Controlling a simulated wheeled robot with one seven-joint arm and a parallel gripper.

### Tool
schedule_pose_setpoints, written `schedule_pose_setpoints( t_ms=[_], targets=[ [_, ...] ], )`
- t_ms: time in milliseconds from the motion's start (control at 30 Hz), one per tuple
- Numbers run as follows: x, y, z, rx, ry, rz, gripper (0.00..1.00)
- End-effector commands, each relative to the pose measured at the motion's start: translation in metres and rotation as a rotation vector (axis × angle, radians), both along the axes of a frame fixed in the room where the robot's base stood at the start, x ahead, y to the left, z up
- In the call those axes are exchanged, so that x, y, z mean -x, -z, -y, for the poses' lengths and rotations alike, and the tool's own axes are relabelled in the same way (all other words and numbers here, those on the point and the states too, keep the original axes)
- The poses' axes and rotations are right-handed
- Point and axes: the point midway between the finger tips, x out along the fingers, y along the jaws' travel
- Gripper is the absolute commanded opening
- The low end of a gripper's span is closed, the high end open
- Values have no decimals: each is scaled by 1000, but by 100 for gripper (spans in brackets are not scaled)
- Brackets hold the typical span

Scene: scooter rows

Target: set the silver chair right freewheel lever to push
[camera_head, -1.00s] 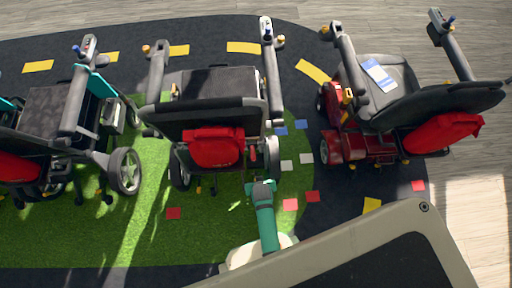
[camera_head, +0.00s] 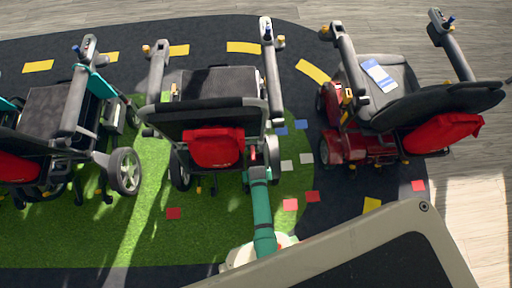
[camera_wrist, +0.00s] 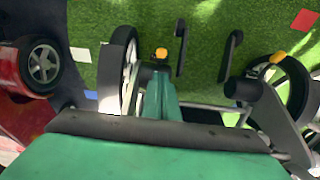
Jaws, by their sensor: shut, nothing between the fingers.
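The silver chair (camera_head: 210,120) is the middle one, grey-framed with a red bag (camera_head: 214,148) on its back; I see it from behind and above. My gripper (camera_head: 258,172) is low behind it, beside its right rear wheel (camera_head: 272,155). In the wrist view, the teal fingers of my gripper (camera_wrist: 160,76) are shut and empty. An orange-tipped lever (camera_wrist: 160,53) shows just past the fingertips, next to the right wheel (camera_wrist: 118,65); whether they touch, I cannot tell. My gripper hides the lever's lower part. A second orange tip (camera_wrist: 278,57) is by the other wheel.
A red scooter (camera_head: 365,145) stands close on the right. Another chair (camera_head: 50,115) with teal parts stands on the left. Green turf behind the silver chair is open, with flat coloured squares on the floor.

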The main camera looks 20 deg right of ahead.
Motion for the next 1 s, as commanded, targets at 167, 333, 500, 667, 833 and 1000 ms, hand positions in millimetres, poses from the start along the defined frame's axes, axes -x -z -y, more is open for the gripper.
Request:
schedule_pose_setpoints(
  t_ms=[167,333,500,667,833,1000],
  targets=[
    [-7,24,1,-1,2,-1,0],
    [-12,45,3,-1,1,-1,0],
    [-15,63,4,-1,2,-1,0],
    [-18,74,5,0,1,0,0],
    [-20,79,5,0,2,1,0],
    [-19,81,5,0,1,1,0]
  ],
)
